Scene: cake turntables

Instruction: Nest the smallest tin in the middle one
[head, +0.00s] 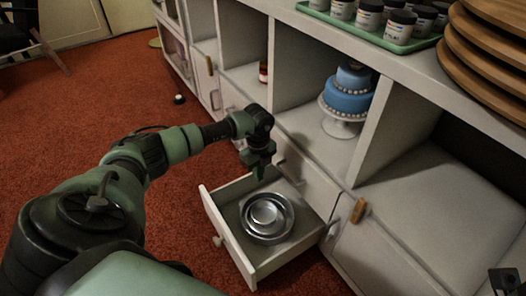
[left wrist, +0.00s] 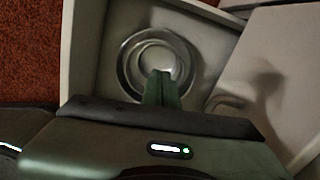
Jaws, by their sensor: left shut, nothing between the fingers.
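Round silver tins sit in the open drawer (head: 292,247), one inside another as concentric rings. The largest tin (head: 287,229) is outermost, the middle tin (head: 250,219) is inside it, and the smallest tin (head: 264,212) shows as a bright disc at the centre, within the middle one's ring. How deep it sits I cannot tell. My left gripper (head: 259,174) is shut and empty, above the drawer's back part, apart from the tins. In the left wrist view its fingers (left wrist: 161,88) hide part of the tins' near side. A dark piece at the bottom right corner may be my right gripper (head: 504,279).
The white cabinet holds a blue tiered cake (head: 348,92) on a stand in an open bay. A green tray (head: 372,32) of jars and stacked wooden boards (head: 485,55) are on top.

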